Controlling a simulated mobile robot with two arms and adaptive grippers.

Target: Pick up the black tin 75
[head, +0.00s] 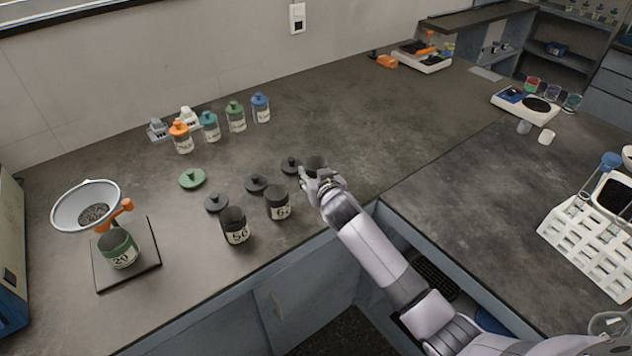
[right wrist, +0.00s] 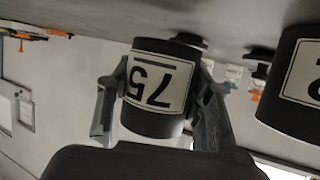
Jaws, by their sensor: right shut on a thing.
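The black tin 75 (head: 316,163) is at the right end of a row of black tins on the bench, mostly hidden behind my gripper in the head view. The right wrist view shows it (right wrist: 157,88) with its white label upside down. My right gripper (head: 312,182) has one finger on each side of the tin and is shut on it. I cannot tell whether the tin is clear of the bench. My left gripper is not in view.
Black tin 56 (head: 234,226) and another black tin (head: 278,203) stand to the left. Black lids (head: 256,183) lie behind them. A green tin (head: 118,249) stands on a dark plate by a sieve (head: 86,207).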

